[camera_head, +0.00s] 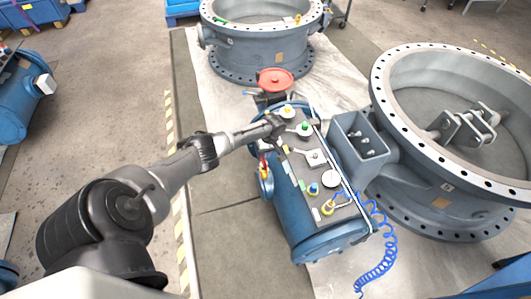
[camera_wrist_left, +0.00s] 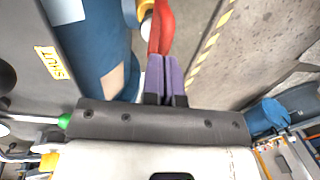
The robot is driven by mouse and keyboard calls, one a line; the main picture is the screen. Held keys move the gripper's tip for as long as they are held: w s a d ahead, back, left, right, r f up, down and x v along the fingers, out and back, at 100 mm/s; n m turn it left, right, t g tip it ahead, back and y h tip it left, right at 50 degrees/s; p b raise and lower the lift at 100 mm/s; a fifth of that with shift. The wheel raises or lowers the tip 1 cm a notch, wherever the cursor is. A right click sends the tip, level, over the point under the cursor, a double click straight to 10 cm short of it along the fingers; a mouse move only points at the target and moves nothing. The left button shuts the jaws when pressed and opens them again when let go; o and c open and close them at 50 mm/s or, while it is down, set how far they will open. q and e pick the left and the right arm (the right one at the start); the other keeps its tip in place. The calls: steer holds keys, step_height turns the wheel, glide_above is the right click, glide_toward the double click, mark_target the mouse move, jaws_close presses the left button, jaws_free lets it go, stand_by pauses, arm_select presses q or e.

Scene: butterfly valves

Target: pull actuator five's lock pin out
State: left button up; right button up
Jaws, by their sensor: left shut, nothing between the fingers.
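The blue cylindrical actuator (camera_head: 312,235) lies in the middle of the head view, with a grey control panel (camera_head: 318,178) on top. My left gripper (camera_head: 276,127) is over the panel's far left edge. In the left wrist view its purple fingers (camera_wrist_left: 166,75) are pressed together, with nothing held. A red forked part (camera_wrist_left: 161,28) shows just beyond the fingertips, beside the blue cylinder (camera_wrist_left: 88,45). A small red part (camera_head: 264,171) also hangs on the actuator's left side in the head view. I cannot tell which part is the lock pin. My right gripper is not in view.
A red handwheel disc (camera_head: 275,79) stands beyond the gripper. Large flanged valve bodies stand behind (camera_head: 258,48) and at right (camera_head: 400,150). A coiled blue hose (camera_head: 378,262) hangs at the panel's near right. The floor left of the actuator is clear.

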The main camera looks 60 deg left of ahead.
arm_select(q)
steer(key=shift+o, duration=1.4)
steer(key=shift+f, duration=0.1)
steer(key=o, duration=0.4)
steer(key=shift+s+f, duration=0.1)
steer(key=shift+s, duration=0.1)
step_height(320, 180, up, 14)
steer(key=w+p, duration=0.2)
steer(key=p, duration=0.4)
steer(key=shift+w+d+f, duration=0.15)
steer(key=shift+w+f, duration=0.05)
steer(key=shift+w, duration=0.15)
